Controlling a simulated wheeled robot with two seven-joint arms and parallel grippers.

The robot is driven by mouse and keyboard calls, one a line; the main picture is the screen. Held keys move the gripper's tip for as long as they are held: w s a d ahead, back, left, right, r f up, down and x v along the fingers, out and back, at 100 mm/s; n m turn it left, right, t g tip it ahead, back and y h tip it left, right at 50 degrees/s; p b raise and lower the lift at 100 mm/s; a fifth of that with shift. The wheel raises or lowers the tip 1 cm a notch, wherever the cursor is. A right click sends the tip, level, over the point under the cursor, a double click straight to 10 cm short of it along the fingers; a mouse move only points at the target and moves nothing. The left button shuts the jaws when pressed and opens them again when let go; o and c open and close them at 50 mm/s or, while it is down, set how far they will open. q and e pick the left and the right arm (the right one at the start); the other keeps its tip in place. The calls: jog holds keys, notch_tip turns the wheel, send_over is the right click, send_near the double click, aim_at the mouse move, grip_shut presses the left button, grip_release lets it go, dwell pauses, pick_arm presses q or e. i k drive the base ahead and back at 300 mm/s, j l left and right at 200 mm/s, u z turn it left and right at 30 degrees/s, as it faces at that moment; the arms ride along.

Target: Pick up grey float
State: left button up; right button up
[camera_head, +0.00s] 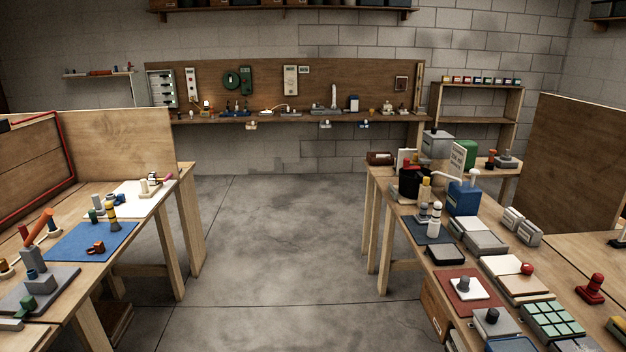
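I cannot tell for sure which object is the grey float. On the right workbench, a small dark grey upright piece (422,213) stands on a dark mat beside a white-and-grey upright cylinder (435,220). Nearer, a dark grey knob-like piece (464,284) stands on a white plate over a red mat. Another dark knob (492,315) sits on a grey block. On the left bench, a grey block-like piece (39,282) sits on a grey base. Neither of my grippers shows in the head view.
The left bench (150,235) and right bench (405,235) flank an open strip of concrete floor (270,240). A blue container (464,198), a black bucket (411,182) and a sign crowd the right bench's far part. A wooden back panel with a shelf (300,119) stands against the wall.

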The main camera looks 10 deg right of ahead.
aim_at(421, 218)
jog(key=i+j+z, duration=0.15)
jog(key=i+z, duration=0.25)
jog(key=i, duration=0.15)
jog(key=i+j+z, duration=0.3)
jog(key=i+z, duration=0.15)
jog(key=i+j+z, duration=0.4)
jog(key=i+j, duration=0.05)
jog(key=i, duration=0.1)
